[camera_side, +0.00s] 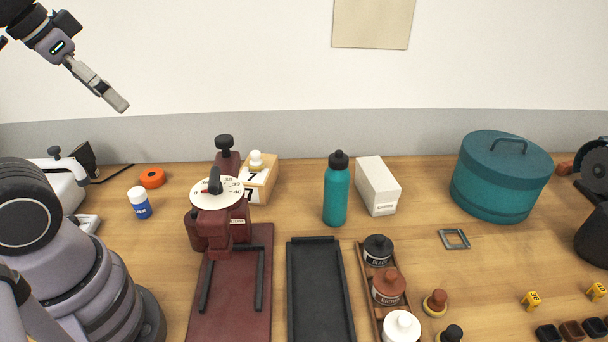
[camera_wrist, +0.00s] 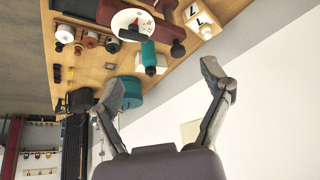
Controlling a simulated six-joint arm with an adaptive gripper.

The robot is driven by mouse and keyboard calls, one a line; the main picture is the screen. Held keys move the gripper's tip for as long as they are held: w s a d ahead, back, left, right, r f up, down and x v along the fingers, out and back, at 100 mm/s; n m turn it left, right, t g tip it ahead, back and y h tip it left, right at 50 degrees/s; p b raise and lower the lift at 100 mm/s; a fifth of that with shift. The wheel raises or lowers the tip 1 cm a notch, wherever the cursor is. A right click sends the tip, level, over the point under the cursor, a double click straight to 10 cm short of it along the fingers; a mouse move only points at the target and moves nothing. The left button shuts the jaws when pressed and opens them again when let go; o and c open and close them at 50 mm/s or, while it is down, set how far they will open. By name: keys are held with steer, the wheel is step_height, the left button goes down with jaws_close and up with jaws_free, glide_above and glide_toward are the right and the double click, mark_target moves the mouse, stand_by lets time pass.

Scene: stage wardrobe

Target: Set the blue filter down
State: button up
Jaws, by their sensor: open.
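My gripper (camera_side: 119,104) is raised high at the upper left in the side view, well above the table and in front of the wall. In the wrist view its two fingers (camera_wrist: 161,80) are spread wide with nothing between them. I cannot make out a blue filter in either view. A small grey square frame (camera_side: 453,239) lies flat on the table at the right, far from my gripper; I cannot tell whether it holds a filter.
A dark red press (camera_side: 218,224) with a round dial stands left of centre, beside a black tray (camera_side: 320,293). Behind are a teal bottle (camera_side: 336,193), white box (camera_side: 378,186) and teal round box (camera_side: 500,177). Jars (camera_side: 389,285) stand in front. Wood around the grey frame is clear.

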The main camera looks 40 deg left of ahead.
stand_by(0.3)
steer(key=w+a+f+m+g+y, duration=0.45)
steer(key=w+a+f+g, duration=0.7)
steer(key=w+f, duration=0.35)
steer(key=m+g+y, duration=0.4)
steer(key=y, duration=0.1)
glide_toward(146, 196)
steer(key=x, duration=0.7)
steer(key=shift+d+f, duration=0.15)
steer(key=shift+f, duration=0.1)
steer(key=x, duration=0.5)
steer(key=shift+s+a, duration=0.2)
steer(key=shift+a, duration=0.1)
steer(key=shift+c, duration=0.2)
steer(key=c, duration=1.3)
